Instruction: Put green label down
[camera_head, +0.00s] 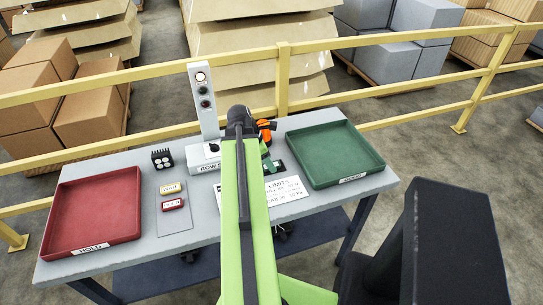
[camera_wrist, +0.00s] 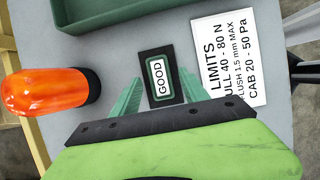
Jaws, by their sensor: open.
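The green label (camera_wrist: 158,78), marked GOOD, lies on a black pad (camera_wrist: 149,54) on the table, in the wrist view. My gripper (camera_wrist: 161,88) is open, with one teal finger on each side of the label's near end. I cannot tell whether a finger touches it. In the head view the black pad (camera_head: 279,168) shows just right of my arm, which hides most of this spot. A yellow label (camera_head: 170,188) and a red label (camera_head: 172,204) lie on a grey plate (camera_head: 173,222) to the left.
A red tray (camera_head: 92,212) stands at the left and a green tray (camera_head: 333,153) at the right. A white limits card (camera_head: 288,191) lies beside the pad. An orange-ended object (camera_head: 266,126) and a grey post (camera_head: 203,100) stand behind. A yellow rail runs beyond the table.

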